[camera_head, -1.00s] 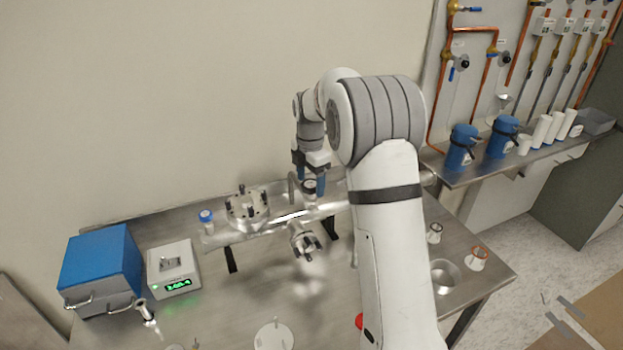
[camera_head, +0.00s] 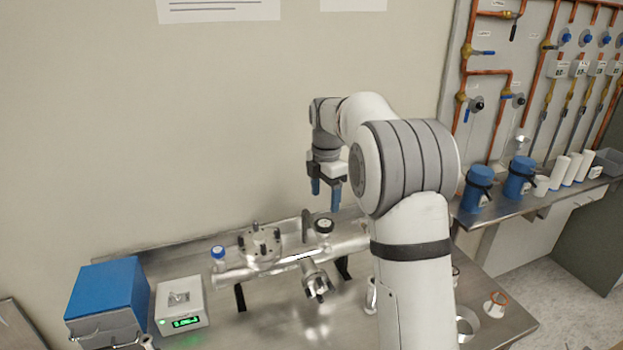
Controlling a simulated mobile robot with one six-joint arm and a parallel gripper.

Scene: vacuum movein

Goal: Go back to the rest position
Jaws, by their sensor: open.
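My gripper (camera_head: 326,190) has blue fingertips that point down and stand apart. It is open, with nothing between the fingers. It hangs above the steel vacuum tube (camera_head: 290,266) on the bench, close over a dark round knob (camera_head: 324,227) at the tube's top, and a gap shows between them. My white arm rises from the lower right and bends over toward the gripper, hiding part of the bench and the tube's right end.
A flanged chamber top (camera_head: 260,243) and a blue-capped bottle (camera_head: 218,258) stand at the tube's left. A blue box (camera_head: 105,295) and a scale with a green display (camera_head: 182,305) are at front left. Blue canisters (camera_head: 478,188) stand on the right shelf.

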